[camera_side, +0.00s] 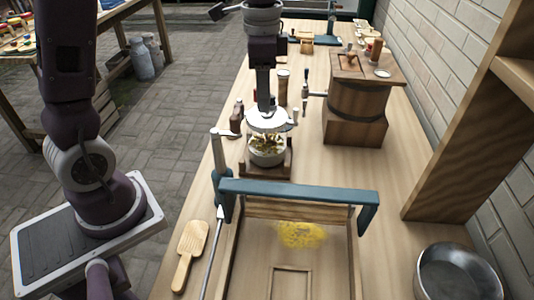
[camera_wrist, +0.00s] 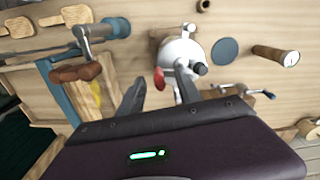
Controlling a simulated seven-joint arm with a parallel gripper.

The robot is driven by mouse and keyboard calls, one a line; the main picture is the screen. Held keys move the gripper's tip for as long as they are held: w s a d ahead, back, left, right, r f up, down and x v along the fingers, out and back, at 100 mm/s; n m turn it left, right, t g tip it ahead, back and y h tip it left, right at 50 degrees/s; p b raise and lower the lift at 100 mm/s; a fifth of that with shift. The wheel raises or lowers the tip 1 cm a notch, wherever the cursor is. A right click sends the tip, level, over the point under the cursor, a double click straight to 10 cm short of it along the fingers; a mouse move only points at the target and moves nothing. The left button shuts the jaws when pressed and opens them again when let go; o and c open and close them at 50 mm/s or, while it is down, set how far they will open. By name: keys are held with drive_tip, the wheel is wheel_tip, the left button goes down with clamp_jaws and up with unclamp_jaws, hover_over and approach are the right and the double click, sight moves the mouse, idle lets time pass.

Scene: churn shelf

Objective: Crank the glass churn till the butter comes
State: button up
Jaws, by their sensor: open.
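The glass churn (camera_side: 267,150) stands upright on a wooden base on the bench in the side view. Pale yellow clumps show through its glass, and a white round lid (camera_side: 270,121) tops it. In the wrist view the lid (camera_wrist: 180,50) and a crank with a dark knob (camera_wrist: 200,68) show beyond my fingers. My gripper (camera_side: 266,106) is directly above the churn, pointing down. Whether a finger touches the lid is unclear.
A blue-barred wooden frame (camera_side: 298,192) stands in front of the churn, with a yellow patch (camera_side: 301,234) on its board. A wooden barrel (camera_side: 357,105) is behind right. A wooden paddle (camera_side: 190,254) lies front left, and a metal bowl (camera_side: 458,274) sits front right.

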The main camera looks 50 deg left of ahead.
drive_tip(key=shift+r, duration=3.5)
drive_tip(key=s+d+n+t, duration=0.2)
drive_tip(key=s+n, duration=0.1)
drive_tip(key=s, duration=0.7)
drive_tip(key=s+d+f+n+t, duration=0.1)
drive_tip(key=s+n+t, duration=0.2)
drive_tip(key=s, duration=0.7)
drive_tip(key=shift+d+f+n, duration=0.25)
drive_tip(key=shift+d+n, duration=0.1)
drive_tip(key=shift+n, duration=0.35)
drive_tip(key=shift+w, duration=0.1)
